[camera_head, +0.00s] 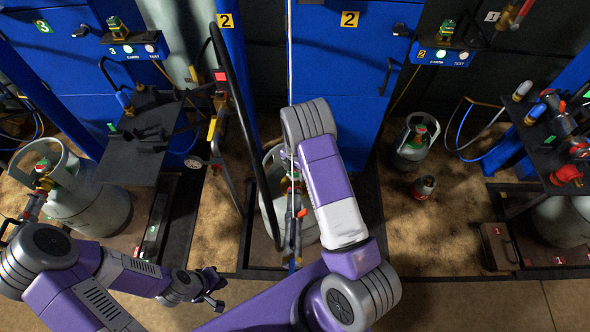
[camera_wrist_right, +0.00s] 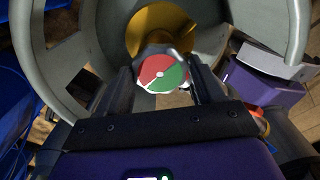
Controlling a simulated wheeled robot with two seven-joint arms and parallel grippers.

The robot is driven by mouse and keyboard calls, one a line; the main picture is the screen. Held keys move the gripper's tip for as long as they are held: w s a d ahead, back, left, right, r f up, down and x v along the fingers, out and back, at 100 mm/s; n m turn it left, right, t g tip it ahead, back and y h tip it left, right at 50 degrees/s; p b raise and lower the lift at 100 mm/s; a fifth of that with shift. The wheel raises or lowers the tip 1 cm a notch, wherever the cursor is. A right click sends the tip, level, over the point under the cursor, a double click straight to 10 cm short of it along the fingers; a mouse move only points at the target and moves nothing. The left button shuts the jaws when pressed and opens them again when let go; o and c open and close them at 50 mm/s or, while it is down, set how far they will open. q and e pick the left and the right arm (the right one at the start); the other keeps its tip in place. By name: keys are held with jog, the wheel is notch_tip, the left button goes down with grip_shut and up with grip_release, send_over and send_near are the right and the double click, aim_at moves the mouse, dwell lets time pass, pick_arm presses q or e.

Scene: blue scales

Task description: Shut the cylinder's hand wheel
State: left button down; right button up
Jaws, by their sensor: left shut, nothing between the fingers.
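The grey gas cylinder (camera_head: 270,215) stands in the middle bay in the head view, partly hidden by my right arm and a dark bar. Its hand wheel (camera_wrist_right: 163,75), with a red and green face, shows in the right wrist view inside the grey collar (camera_wrist_right: 298,30). My right gripper (camera_wrist_right: 160,82) is open, with one finger on each side of the wheel; I cannot tell whether they touch it. It is mostly hidden in the head view. My left gripper (camera_head: 214,291) is shut and empty, low in front of the middle bay, apart from the cylinder.
Another cylinder (camera_head: 90,205) stands at the left, and a smaller one (camera_head: 412,150) at the right. Floor at the front right is clear.

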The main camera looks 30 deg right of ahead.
jog(key=c, duration=0.4)
